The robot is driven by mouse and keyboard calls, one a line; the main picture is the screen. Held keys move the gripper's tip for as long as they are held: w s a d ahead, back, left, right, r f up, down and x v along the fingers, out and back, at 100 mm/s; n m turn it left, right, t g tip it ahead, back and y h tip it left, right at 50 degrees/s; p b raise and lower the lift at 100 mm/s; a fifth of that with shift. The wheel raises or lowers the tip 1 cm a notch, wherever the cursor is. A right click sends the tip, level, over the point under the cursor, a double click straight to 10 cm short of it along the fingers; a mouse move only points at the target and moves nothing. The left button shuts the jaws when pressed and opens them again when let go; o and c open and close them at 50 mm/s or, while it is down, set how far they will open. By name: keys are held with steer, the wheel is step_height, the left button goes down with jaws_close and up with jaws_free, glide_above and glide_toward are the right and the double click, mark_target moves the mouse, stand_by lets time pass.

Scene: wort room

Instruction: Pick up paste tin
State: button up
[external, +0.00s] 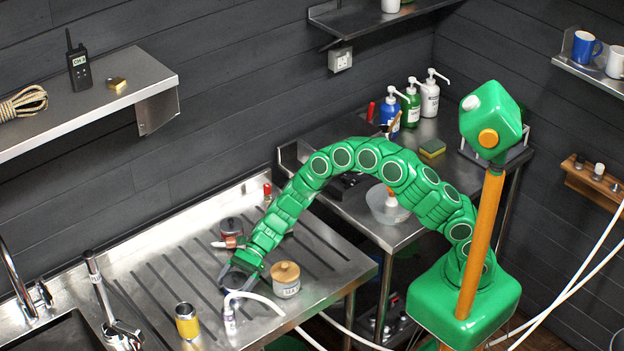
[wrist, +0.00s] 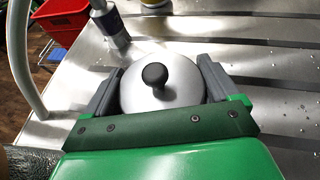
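A round tin with a silver lid and a black knob, which I take to be the paste tin (wrist: 165,92), lies between my gripper's fingers (wrist: 162,75) in the wrist view. The fingers are spread wide, one on each side of the lid, very close to its edges. Whether they touch it is unclear. In the external view my gripper (external: 238,280) is low over the ribbed metal drainboard, and it largely hides the tin there. No gap under the tin can be made out.
A wooden-lidded jar (external: 286,280) stands close right of my gripper. A white hose with a nozzle bottle (external: 230,318) is just in front. A yellow tin (external: 187,321) stands front left, and a dark lidded pot (external: 231,229) behind. The drainboard's left part is mostly clear.

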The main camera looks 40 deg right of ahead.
mark_target(234, 277)
steer(key=c, duration=0.6)
steer(key=shift+r, duration=0.1)
steer(key=shift+r, duration=0.55)
step_height(234, 277, up, 2)
steer(key=shift+d+r, duration=0.1)
steer(key=shift+r, duration=0.1)
steer(key=s+d+r, duration=0.6)
steer(key=d, duration=0.1)
steer(key=s+d+r, duration=0.3)
steer(key=shift+d+r, duration=0.2)
steer(key=shift+d, duration=0.05)
